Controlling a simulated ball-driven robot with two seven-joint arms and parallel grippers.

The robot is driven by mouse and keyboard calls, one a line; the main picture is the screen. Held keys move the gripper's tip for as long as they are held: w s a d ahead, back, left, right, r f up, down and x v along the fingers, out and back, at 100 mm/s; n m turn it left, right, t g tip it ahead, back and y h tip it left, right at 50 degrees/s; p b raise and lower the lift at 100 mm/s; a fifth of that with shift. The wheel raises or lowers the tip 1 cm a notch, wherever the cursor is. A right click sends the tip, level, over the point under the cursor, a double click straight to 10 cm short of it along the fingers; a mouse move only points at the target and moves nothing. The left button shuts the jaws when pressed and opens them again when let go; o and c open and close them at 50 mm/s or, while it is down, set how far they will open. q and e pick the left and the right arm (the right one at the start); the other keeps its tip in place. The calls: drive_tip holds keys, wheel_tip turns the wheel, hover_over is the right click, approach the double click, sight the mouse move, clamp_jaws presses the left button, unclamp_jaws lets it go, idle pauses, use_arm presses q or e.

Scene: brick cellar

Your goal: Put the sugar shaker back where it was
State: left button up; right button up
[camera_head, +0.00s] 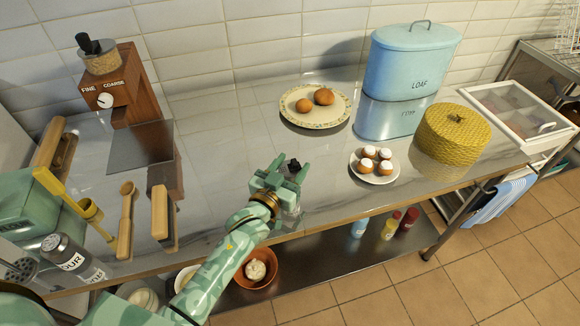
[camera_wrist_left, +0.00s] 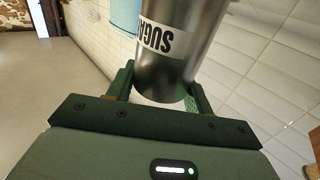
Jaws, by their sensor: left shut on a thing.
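My left gripper (camera_head: 280,178) is shut on the sugar shaker (camera_head: 291,206) near the front edge of the counter, at the middle of the head view. The gripper hides much of the shaker there; its dark top shows between the fingers. In the left wrist view the shaker (camera_wrist_left: 182,65) is a metal cylinder with a white SUGAR label, between the fingers of the left gripper (camera_wrist_left: 165,92). I cannot tell whether it touches the counter. My right gripper is not in view.
The counter (camera_head: 225,150) is clear behind and left of the gripper. A plate with buns (camera_head: 290,112), a small plate of cakes (camera_head: 390,178), a blue LOAF bin (camera_head: 410,65) and a yellow woven basket (camera_head: 453,135) stand to the right. A grinder (camera_head: 120,85) and wooden tools (camera_head: 126,220) are left.

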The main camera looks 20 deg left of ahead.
use_arm(q)
drive_tip(key=shift+f, duration=0.15)
drive_tip(key=o, duration=1.3)
drive_tip(key=shift+o, duration=0.2)
drive_tip(key=shift+s+a, duration=0.1)
drive_tip(key=shift+s, duration=0.2)
drive_tip(key=s+a+p, duration=0.1)
drive_tip(key=s+a, duration=0.1)
drive_tip(key=s, duration=0.9)
drive_tip(key=shift+p, duration=0.35)
